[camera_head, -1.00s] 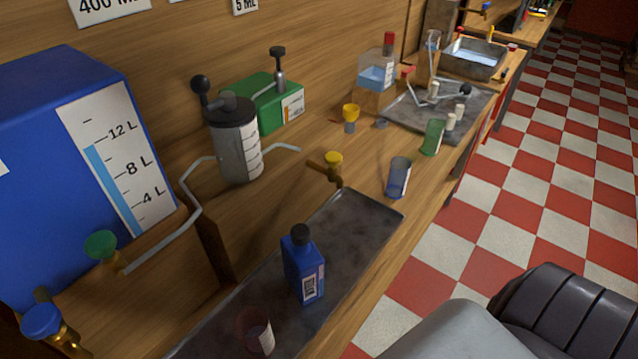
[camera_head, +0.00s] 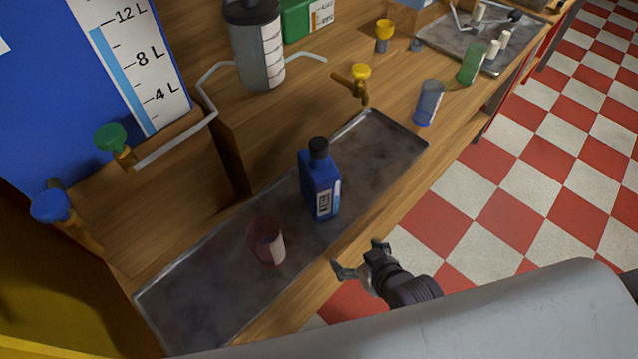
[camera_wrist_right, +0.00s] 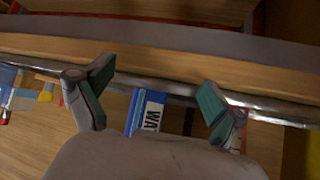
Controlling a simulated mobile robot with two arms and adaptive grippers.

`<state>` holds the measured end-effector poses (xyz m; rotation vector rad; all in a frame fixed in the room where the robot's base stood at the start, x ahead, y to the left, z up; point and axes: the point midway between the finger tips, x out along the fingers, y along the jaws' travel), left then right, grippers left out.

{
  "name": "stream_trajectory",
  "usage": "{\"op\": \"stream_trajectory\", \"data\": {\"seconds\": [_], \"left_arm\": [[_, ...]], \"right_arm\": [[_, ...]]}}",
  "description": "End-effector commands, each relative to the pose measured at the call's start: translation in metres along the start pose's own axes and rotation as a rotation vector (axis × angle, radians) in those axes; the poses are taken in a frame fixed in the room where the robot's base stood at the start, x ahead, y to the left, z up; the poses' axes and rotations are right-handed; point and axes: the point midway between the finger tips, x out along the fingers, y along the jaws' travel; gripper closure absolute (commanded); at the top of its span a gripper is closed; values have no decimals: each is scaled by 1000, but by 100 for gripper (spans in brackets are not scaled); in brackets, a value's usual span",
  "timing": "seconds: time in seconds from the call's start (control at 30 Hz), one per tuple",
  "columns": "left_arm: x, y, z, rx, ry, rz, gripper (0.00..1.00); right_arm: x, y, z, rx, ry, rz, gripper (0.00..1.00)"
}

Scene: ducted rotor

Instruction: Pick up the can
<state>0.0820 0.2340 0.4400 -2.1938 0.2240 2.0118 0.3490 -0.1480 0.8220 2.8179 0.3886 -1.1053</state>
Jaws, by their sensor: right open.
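The can, taken here as the blue container with a black cap (camera_head: 320,182), stands upright on the dark metal tray (camera_head: 385,143). A blue body with a white label starting "WA" (camera_wrist_right: 147,112) shows between the fingers in the right wrist view. My right gripper (camera_head: 360,258) is open and empty, off the front edge of the bench, to the lower right of the can and apart from it. Its two green-padded fingers are spread in the wrist view (camera_wrist_right: 156,88). My left gripper is not in view.
A dark red translucent cup (camera_head: 266,241) stands on the tray left of the can. A brass tap with a yellow knob (camera_head: 359,78) is behind the tray. A blue translucent cup (camera_head: 429,102) stands on the bench beyond. The bench's front edge lies between gripper and can.

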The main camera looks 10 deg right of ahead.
Motion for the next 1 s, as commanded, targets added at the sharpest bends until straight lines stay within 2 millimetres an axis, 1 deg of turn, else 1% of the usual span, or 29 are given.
{"op": "stream_trajectory", "data": {"seconds": [0.03, 0.1, 0.27, 0.4, 0.6, 0.7, 0.77, 0.83, 1.0], "left_arm": [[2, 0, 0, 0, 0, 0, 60], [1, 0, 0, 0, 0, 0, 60], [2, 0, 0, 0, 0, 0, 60], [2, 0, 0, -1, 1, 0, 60], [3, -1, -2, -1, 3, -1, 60], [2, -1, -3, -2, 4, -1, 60], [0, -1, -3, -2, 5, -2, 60], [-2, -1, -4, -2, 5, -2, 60], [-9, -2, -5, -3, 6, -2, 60]], "right_arm": [[-3, -5, -11, 0, 64, -6, 6], [-4, -8, -24, -3, 143, -7, 6], [-10, -15, -48, -3, 322, -1, 6], [-20, -19, -67, 2, 490, 19, 6], [-40, -20, -87, 17, 689, 60, 6], [-45, -20, -93, 19, 734, 73, 6], [-43, -19, -98, 20, 747, 77, 6], [-36, -18, -107, 20, 753, 79, 6], [-11, -15, -131, 21, 752, 78, 6]]}}
